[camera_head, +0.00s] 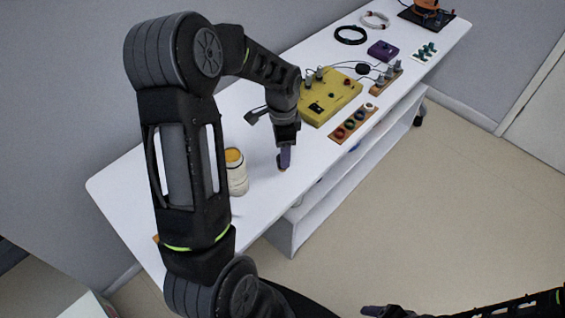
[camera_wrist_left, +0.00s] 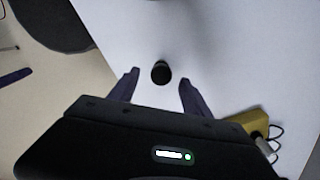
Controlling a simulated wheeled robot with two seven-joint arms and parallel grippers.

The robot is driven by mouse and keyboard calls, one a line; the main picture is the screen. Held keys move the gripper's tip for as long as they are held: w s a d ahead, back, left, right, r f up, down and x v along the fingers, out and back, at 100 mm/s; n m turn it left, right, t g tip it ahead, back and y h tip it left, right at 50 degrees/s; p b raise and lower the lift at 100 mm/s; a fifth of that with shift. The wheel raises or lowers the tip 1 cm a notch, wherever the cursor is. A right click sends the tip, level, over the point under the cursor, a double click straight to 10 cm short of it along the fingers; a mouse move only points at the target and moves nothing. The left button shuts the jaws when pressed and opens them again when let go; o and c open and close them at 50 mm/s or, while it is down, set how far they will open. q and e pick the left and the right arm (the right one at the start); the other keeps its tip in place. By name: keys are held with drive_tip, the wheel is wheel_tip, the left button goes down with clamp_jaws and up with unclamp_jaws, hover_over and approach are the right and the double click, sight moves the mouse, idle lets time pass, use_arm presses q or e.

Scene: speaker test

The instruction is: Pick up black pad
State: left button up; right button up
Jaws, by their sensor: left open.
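A small round black pad (camera_wrist_left: 160,72) lies on the white table in the left wrist view. My left gripper (camera_wrist_left: 157,85) is open, with one finger on each side of the pad and the pad near the level of the fingertips. In the head view my left gripper (camera_head: 284,160) points down close over the table near its front edge, and the pad is not clear there. My right gripper (camera_head: 375,311) shows only partly at the bottom edge, away from the table; its jaw opening is unclear.
A white jar with a yellow lid (camera_head: 238,180) stands left of my left gripper. A yellow box with knobs (camera_head: 338,100) and a wooden strip with rings (camera_head: 353,123) are behind and right. Cables and a purple box (camera_head: 383,50) lie farther back on the white table (camera_head: 262,208).

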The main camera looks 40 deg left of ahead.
use_arm(q)
wheel_tip(320, 180, down, 5)
drive_tip(key=shift+w+a+p, duration=0.1)
drive_tip(key=shift+p, duration=0.4)
drive_tip(key=shift+c, duration=0.6)
clamp_jaws()
